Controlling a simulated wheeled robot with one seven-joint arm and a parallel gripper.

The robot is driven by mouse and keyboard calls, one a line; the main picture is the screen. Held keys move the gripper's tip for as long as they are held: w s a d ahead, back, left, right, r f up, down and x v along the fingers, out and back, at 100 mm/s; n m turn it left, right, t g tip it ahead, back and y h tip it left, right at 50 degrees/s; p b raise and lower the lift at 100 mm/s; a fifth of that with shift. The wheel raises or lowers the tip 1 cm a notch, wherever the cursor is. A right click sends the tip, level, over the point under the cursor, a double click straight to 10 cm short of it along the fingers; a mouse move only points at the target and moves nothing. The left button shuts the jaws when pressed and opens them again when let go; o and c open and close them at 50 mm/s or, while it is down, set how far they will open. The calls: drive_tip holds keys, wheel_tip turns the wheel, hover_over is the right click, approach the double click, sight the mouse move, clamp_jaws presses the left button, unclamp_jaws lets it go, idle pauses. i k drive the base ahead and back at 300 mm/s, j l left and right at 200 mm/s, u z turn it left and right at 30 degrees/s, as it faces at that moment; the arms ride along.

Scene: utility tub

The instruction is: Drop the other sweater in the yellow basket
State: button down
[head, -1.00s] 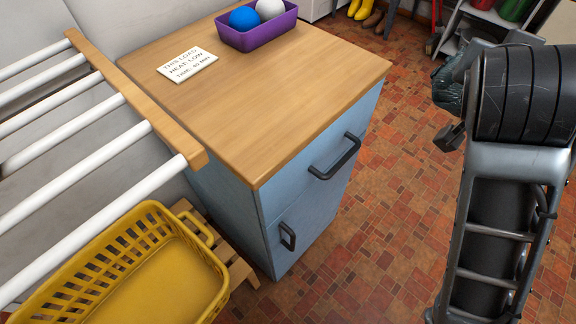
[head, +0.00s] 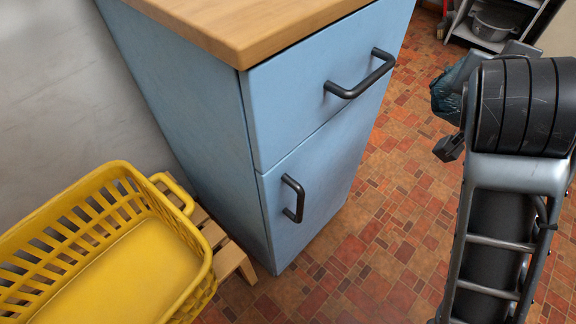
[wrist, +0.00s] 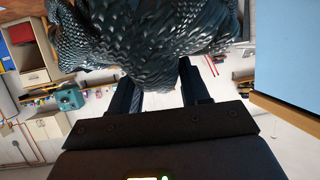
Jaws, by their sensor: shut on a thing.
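My gripper (wrist: 160,95) is shut on a dark blue-grey knitted sweater (wrist: 150,35), which fills the top middle of the wrist view. In the head view a bit of the sweater (head: 447,98) shows at the right, beside my arm; the fingertips are mostly hidden there. The yellow basket (head: 190,238) stands at the lower left of the head view, on a wooden slatted stand. The part of its floor in view is bare. My gripper is well to the right of the basket, past the blue cabinet.
The blue cabinet (head: 215,130) with a wooden top (head: 250,22) and black handles stands between the basket and my arm. The wooden slats (head: 225,250) stick out right of the basket. The tiled floor ahead is clear.

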sight(124, 305)
drive_tip(key=k+j+u, duration=0.1)
drive_tip(key=k+j, duration=0.15)
drive_tip(key=j, duration=0.2)
drive_tip(key=k+j+u, duration=0.1)
drive_tip(key=k+j, duration=0.15)
drive_tip(key=j, duration=0.2)
drive_tip(key=l+u, duration=0.1)
drive_tip(key=u, duration=0.3)
drive_tip(key=l+u, duration=0.1)
drive_tip(key=u, duration=0.3)
drive_tip(key=l+u, duration=0.15)
drive_tip(key=u, duration=0.25)
drive_tip(key=i+l, duration=0.1)
drive_tip(key=l, duration=0.2)
drive_tip(key=i+l, duration=0.15)
drive_tip(key=l, duration=0.15)
